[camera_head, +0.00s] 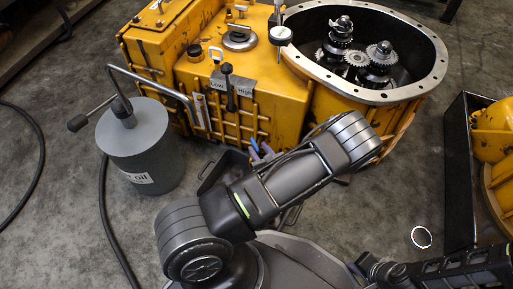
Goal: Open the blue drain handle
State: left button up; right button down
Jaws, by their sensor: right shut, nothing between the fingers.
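A small blue piece (266,148), which looks like the blue drain handle, shows low at the front of the yellow transmission housing (262,110). It is partly hidden behind my left arm, so I cannot tell how it is turned. My left arm reaches across the middle, in front of the housing. My right gripper (376,267) is at the bottom right, shut and empty, well apart from the handle.
A grey oil drum (139,150) with a bent pipe and crank stands left of the housing. A dark crate (457,170) with yellow parts stands at the right. Black hoses lie on the left floor.

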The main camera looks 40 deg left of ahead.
aim_at(255, 146)
pick_arm(q)
jog(key=shift+b+x, duration=0.35)
jog(key=shift+x, duration=1.1)
jog(key=shift+c, duration=0.5)
grip_shut()
